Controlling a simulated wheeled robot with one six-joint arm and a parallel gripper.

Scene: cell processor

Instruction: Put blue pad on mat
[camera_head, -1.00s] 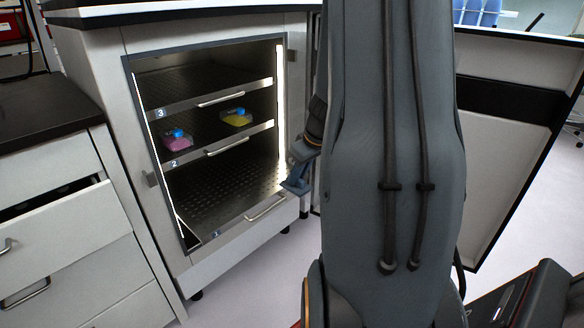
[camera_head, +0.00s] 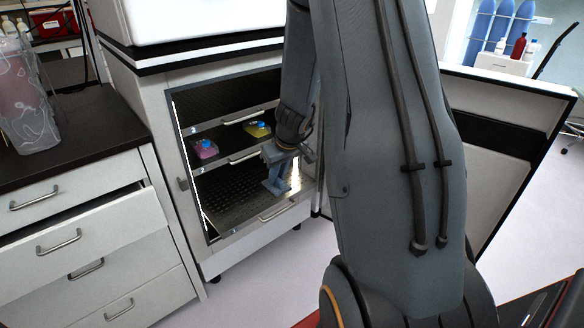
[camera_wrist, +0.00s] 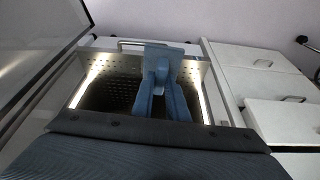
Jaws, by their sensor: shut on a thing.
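My gripper (camera_head: 275,178) is in front of the open cabinet's lower opening, below the middle shelf. In the wrist view, my gripper (camera_wrist: 161,76) has its two blue-grey fingers closed together at the tips. A flat, squarish blue-grey piece (camera_wrist: 165,56) shows at the fingertips. It looks like the blue pad, held between them, though its colour nearly matches the fingers. I cannot pick out a mat in either view.
The cabinet (camera_head: 193,257) has perforated shelves with handles. A pink flask (camera_head: 204,149) and a yellow flask (camera_head: 256,130), both blue-capped, stand on the middle shelf. A partly open drawer (camera_head: 85,232) is at the left. The cabinet door (camera_head: 482,190) stands open at the right.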

